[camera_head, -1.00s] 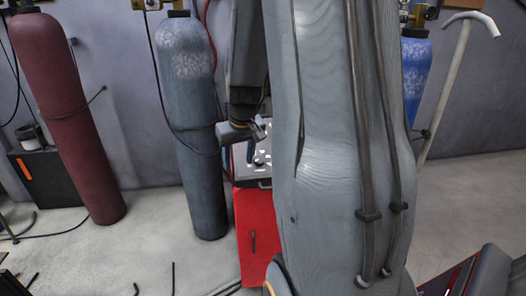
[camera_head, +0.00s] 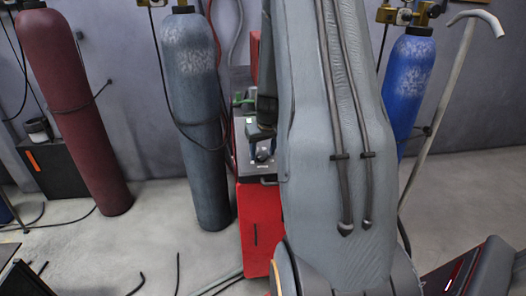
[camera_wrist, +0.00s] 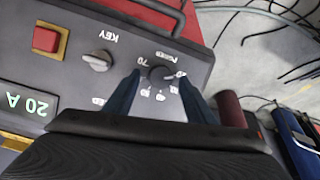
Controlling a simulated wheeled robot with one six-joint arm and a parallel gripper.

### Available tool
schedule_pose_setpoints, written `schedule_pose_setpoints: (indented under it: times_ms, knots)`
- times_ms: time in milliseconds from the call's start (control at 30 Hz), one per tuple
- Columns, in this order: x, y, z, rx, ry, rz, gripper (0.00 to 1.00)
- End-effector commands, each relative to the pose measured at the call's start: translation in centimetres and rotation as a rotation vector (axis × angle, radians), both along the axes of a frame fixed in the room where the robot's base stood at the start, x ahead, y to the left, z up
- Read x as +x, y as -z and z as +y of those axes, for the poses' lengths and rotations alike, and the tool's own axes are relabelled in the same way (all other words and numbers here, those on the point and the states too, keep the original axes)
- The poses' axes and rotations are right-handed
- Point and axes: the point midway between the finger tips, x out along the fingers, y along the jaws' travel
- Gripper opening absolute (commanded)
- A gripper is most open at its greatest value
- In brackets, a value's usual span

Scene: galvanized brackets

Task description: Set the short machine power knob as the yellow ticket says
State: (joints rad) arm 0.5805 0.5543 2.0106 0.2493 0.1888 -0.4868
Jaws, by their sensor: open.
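A red machine (camera_head: 262,222) with a grey control panel stands in the middle of the head view, partly hidden by my arm. In the wrist view its panel (camera_wrist: 120,35) appears upside down. A round dark knob (camera_wrist: 161,74) has white marks around it, one reading 70, and lettering that seems to say POWER. My gripper (camera_wrist: 160,80) is open, with one blue finger on each side of the knob. I cannot tell whether the fingers touch it. The knob's exact setting is unclear. I see no yellow ticket in these views.
A KEY switch (camera_wrist: 97,60), a red button (camera_wrist: 46,38) and a green 20 A display (camera_wrist: 26,103) share the panel. Gas cylinders (camera_head: 197,120) stand along the wall, including a blue one (camera_head: 409,85). Cables lie on the floor.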

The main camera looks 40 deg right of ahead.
Motion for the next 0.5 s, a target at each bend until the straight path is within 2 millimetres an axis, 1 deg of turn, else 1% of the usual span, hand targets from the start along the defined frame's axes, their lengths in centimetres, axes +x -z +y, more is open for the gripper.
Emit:
schedule_pose_setpoints:
  times_ms: [133,400,467,500]
  knots:
    - [0.15,0.55,-0.06,0.001,0.001,0.001,0.5]
    - [0.19,0.61,-0.08,0.0,0.001,0.0,0.5]
    - [0.19,0.61,-0.08,0.0,0.001,0.0,0.4]
    - [0.19,0.61,-0.08,0.0,0.001,0.0,0.33]
